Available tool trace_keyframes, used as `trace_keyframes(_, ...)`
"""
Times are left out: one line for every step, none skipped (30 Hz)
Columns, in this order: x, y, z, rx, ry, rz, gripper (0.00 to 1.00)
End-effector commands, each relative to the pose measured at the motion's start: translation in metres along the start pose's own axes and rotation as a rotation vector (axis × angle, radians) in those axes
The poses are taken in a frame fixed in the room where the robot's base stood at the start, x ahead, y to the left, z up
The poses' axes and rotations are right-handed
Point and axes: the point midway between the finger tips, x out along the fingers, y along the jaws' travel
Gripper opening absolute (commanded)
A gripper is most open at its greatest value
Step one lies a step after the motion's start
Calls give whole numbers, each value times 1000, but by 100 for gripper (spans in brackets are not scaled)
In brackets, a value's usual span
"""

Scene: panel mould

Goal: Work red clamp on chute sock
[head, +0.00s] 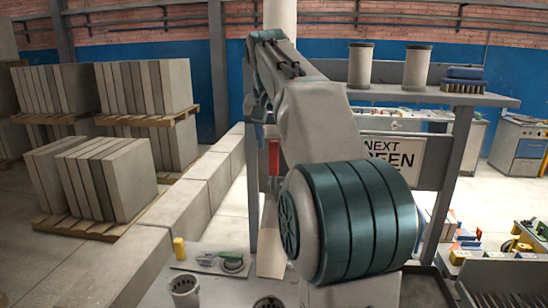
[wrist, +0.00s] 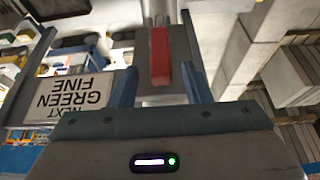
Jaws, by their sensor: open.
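The red clamp (head: 273,158) shows as an upright red bar just left of my forearm in the head view. In the wrist view, which is upside down, the red clamp (wrist: 160,56) lies between the two blue-grey fingers of my gripper (wrist: 160,76). The fingers are open, with a gap on both sides of the red bar. A pale hanging piece (head: 271,248), perhaps the chute sock, shows below the clamp, partly hidden by my arm.
A grey frame with a shelf (head: 430,95) holds two canisters and a brush (head: 463,80). A sign (head: 392,158) hangs below it. A low block wall (head: 205,190) runs at left. A yellow piece (head: 179,248) and a cup (head: 184,291) stand on the near bench.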

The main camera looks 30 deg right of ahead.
Motion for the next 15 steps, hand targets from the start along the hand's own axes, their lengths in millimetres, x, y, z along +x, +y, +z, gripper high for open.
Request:
trace_keyframes(11, 0, 0, 0, -3, 1, 44)
trace_keyframes(16, 0, 1, 0, -4, 1, 44)
trace_keyframes(23, 0, 1, 0, -3, 1, 44)
trace_keyframes(28, 0, 1, -1, -3, 0, 44)
trace_keyframes(32, -1, 0, -1, -2, 0, 44)
trace_keyframes(36, -1, 1, -2, -2, 0, 44)
trace_keyframes(40, -1, 0, -2, -1, -1, 44)
trace_keyframes(42, -2, 0, -3, -1, -1, 44)
trace_keyframes(46, -2, 1, -3, -1, -1, 44)
trace_keyframes(48, -2, 0, -3, -1, -1, 44)
trace_keyframes(49, -2, 0, -3, 0, -1, 44)
trace_keyframes(50, -2, 0, -3, 1, -2, 44)
trace_keyframes(51, -2, 0, -3, 1, -2, 44)
trace_keyframes(52, -2, 0, -3, 1, -2, 44)
trace_keyframes(52, -2, 0, -3, 1, -2, 44)
